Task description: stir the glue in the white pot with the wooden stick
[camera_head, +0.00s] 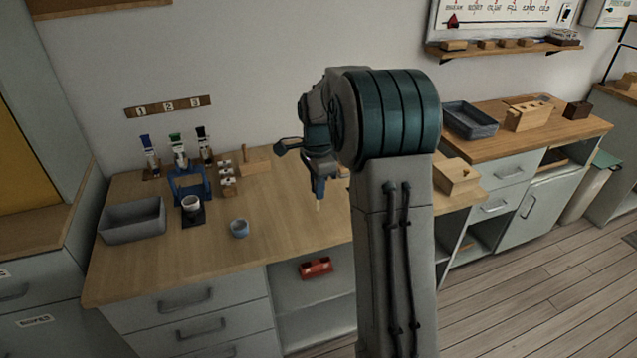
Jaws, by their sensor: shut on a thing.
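The white pot (191,203) stands upright on a dark base, in front of a blue stand, on the left part of the wooden counter. Its contents are too small to make out. My gripper (319,188) points down above the counter, to the right of the pot and apart from it. It is shut on a thin pale stick, the wooden stick (318,205), whose lower end shows below the fingers. The upper part of the stick is hidden by the gripper.
A grey tray (133,220) is left of the pot. Tubes stand behind the blue stand (190,181), and a wooden block (254,161) is at the back. The counter's front middle is clear.

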